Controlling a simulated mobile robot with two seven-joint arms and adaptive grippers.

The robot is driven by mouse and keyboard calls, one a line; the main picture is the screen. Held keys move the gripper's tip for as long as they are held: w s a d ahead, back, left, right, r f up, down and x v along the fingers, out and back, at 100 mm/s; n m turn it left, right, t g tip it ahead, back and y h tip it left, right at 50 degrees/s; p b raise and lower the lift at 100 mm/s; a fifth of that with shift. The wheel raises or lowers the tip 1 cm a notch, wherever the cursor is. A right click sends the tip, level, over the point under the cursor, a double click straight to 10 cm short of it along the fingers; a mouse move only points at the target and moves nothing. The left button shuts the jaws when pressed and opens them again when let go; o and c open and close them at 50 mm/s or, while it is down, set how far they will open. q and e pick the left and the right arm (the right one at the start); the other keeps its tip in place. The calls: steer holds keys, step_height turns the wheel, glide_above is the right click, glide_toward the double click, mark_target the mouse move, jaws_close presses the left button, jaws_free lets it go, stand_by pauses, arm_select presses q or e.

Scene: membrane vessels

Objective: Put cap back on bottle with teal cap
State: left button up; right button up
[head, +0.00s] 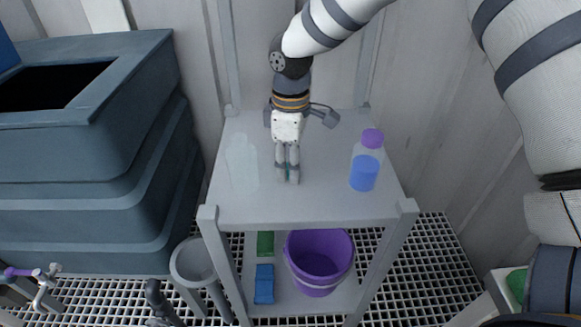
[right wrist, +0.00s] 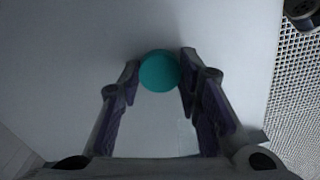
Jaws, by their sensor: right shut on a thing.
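My right gripper (head: 288,180) points down over the shelf top, near its middle. In the right wrist view its fingers (right wrist: 160,75) are closed on both sides of a round teal cap (right wrist: 159,72). In the head view only a sliver of teal shows between the fingers. A clear, pale bottle with an open top (head: 241,165) stands upright on the shelf, left of the gripper and apart from it. It is faint against the grey surface. I cannot make out my left gripper.
A purple-capped bottle (head: 366,162) with blue liquid stands on the grey shelf (head: 300,208), to the right. A purple bucket (head: 320,262) and a blue block (head: 264,284) are on the lower level. A large blue-grey tank (head: 95,165) stands left. The shelf's front is clear.

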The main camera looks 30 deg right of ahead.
steer(key=shift+r, duration=0.1)
